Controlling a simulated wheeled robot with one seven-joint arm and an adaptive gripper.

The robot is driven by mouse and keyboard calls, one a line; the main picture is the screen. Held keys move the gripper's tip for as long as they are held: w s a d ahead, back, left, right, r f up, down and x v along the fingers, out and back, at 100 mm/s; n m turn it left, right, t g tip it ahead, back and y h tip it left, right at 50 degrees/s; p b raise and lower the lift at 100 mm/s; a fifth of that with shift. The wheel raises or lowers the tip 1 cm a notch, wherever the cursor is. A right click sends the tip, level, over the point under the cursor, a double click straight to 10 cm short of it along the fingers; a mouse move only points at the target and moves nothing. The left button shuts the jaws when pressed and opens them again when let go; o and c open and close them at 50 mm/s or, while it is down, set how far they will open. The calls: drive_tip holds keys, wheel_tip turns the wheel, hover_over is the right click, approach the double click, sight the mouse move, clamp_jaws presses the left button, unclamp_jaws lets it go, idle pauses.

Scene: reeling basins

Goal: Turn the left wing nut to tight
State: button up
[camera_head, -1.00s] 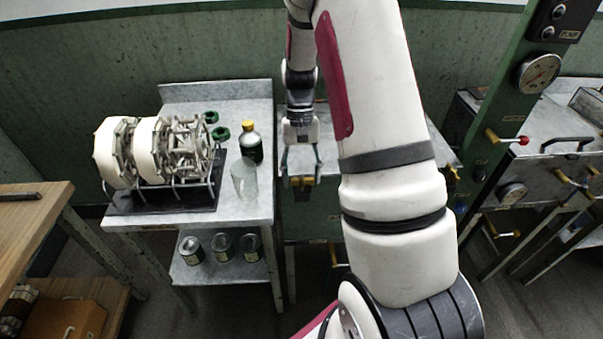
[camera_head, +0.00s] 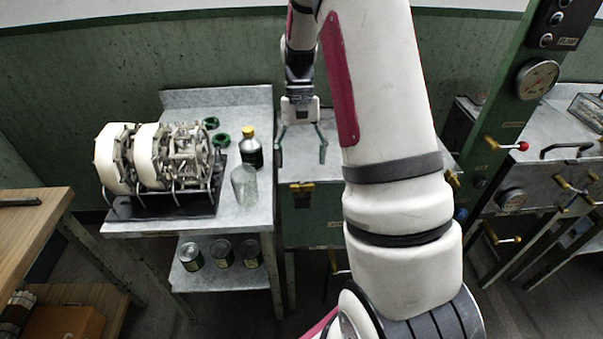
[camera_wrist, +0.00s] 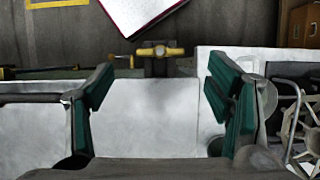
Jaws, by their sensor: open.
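The left wing nut (camera_head: 301,188) is a small brass-yellow piece on the front of the green-and-grey basin bench (camera_head: 312,222). In the wrist view the wing nut (camera_wrist: 160,51) shows as a yellow crossbar on a dark mount, lying across the picture at the basin's edge. My gripper (camera_head: 302,150) is above the wing nut in the head view, over the grey top, with its green fingers spread wide and nothing between them. In the wrist view the gripper (camera_wrist: 160,88) has a finger on each side of the nut's line, apart from it.
A side table (camera_head: 240,212) at left holds a reel machine (camera_head: 165,160), a clear glass (camera_head: 245,187), a yellow-capped bottle (camera_head: 251,152) and green rings. Cans stand on its lower shelf. A green post with a gauge (camera_head: 537,80) and another basin stand at right.

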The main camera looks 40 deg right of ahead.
drive_tip(key=v, duration=0.5)
drive_tip(key=shift+w+d+r, duration=0.1)
drive_tip(key=shift+w+r, duration=0.05)
drive_tip(key=shift+r, duration=0.2)
drive_tip(key=shift+r, duration=0.1)
drive_tip(key=s+a+r+n+t+h, duration=0.1)
drive_tip(key=s+a+r+n+t, duration=0.15)
drive_tip(key=a+r, duration=0.4)
drive_tip(key=s+a+r+n+t, duration=0.2)
drive_tip(key=s+a+r+t, duration=0.1)
drive_tip(key=s, duration=0.4)
drive_tip(key=s+a+r+n+t+h, duration=0.1)
drive_tip(key=s+a+r+n+t, duration=0.1)
drive_tip(key=s+a+r, duration=0.3)
drive_tip(key=s+a+t, duration=0.1)
drive_tip(key=s+a, duration=0.2)
drive_tip(key=shift+s+a+h, duration=0.25)
drive_tip(key=shift+s+h, duration=0.05)
drive_tip(key=shift+s+a+n+t, duration=0.25)
drive_tip(key=shift+s, duration=0.4)
drive_tip(key=shift+c, duration=0.3)
